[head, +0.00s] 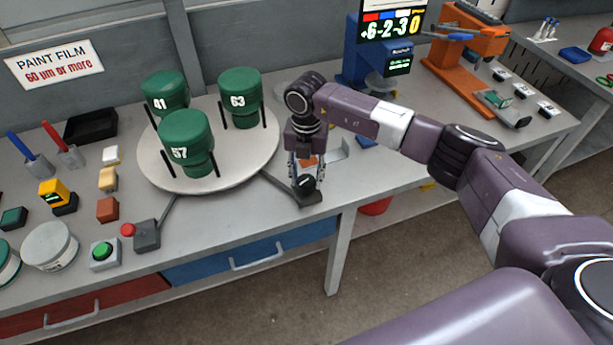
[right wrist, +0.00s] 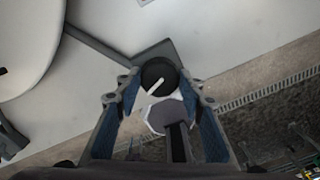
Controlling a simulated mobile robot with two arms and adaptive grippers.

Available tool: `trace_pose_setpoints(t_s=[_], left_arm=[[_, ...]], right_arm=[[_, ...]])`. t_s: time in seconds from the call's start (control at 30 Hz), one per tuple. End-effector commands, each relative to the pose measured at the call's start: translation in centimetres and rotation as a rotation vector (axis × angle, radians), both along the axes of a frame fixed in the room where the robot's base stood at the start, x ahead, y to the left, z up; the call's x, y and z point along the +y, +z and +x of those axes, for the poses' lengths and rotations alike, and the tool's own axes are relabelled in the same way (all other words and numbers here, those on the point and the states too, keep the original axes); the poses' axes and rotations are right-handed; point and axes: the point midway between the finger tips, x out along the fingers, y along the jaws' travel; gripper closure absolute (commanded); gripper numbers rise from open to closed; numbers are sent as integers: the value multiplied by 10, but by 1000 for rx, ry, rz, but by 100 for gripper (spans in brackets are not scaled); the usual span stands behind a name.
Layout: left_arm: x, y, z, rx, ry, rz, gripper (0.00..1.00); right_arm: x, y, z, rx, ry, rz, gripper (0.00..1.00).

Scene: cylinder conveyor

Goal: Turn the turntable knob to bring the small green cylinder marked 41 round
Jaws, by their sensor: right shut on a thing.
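The turntable (head: 222,175) is a pale round plate on the bench, left of centre in the head view. Its edge also shows in the right wrist view (right wrist: 25,45). On it stand green cylinders: one marked 41 (head: 165,92) at the back left, one marked 63 (head: 240,100) at the back right, and one marked 57 (head: 187,140) at the front. My right gripper (head: 304,181) points down and is shut on the black knob (right wrist: 158,76), which has a white pointer line. The knob sits on a grey base joined by an arm to the turntable. My left gripper is not in view.
A grey block with a red button (head: 128,230) and a green button (head: 102,250) stand at the front left. Small blocks, pen holders and a black tray (head: 91,125) lie left of the turntable. A blue machine (head: 375,60) and orange press (head: 465,60) stand behind right.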

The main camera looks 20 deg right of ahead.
Motion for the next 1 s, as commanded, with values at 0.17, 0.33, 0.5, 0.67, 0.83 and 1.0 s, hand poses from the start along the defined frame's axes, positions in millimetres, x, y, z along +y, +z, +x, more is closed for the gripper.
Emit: trace_pose_setpoints(t_s=[0.17, 0.33, 0.5, 0.67, 0.83, 1.0], left_arm=[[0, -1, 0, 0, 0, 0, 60], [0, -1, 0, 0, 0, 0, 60], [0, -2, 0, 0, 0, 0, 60], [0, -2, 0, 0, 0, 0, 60], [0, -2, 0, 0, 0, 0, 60], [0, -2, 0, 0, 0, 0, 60]], right_arm=[[0, -2, -2, 6, -20, 0, 88], [0, -2, -2, 6, -37, 0, 88], [0, -2, -2, 6, -54, 0, 88], [0, -2, -2, 6, -68, 0, 88], [0, -2, -2, 6, -82, -1, 88], [0, -2, -2, 6, -95, -1, 88]])
